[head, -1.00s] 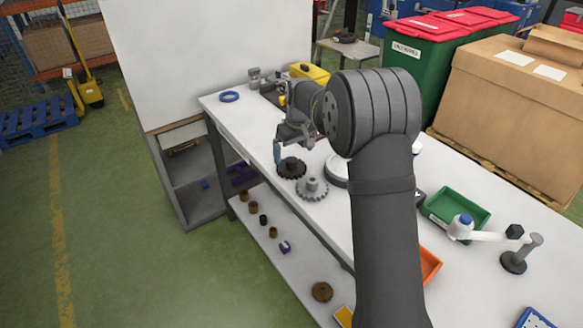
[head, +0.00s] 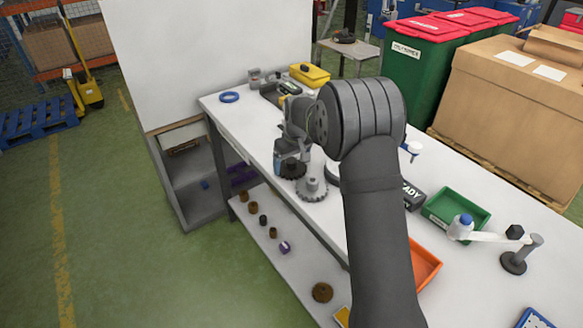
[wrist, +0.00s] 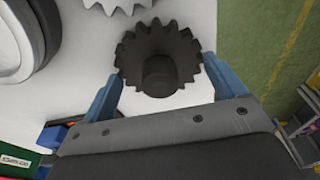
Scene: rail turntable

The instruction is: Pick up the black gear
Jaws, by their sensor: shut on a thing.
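The black gear (head: 292,172) lies flat near the left edge of the white workbench, partly hidden by my gripper (head: 283,163) in the head view. In the wrist view the black gear (wrist: 158,50) shows its teeth and raised round hub. My gripper (wrist: 163,74) has its two blue fingers on opposite sides of the gear's toothed rim, shut on it. I cannot see any clear gap between the gear and the bench.
A grey gear (head: 313,187) sits very close beside the black gear. A round white-rimmed device (wrist: 30,30) stands near them. A green tray (head: 440,212) and an orange tray (head: 428,268) are further along the bench. A blue ring (head: 229,97) lies at the far end.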

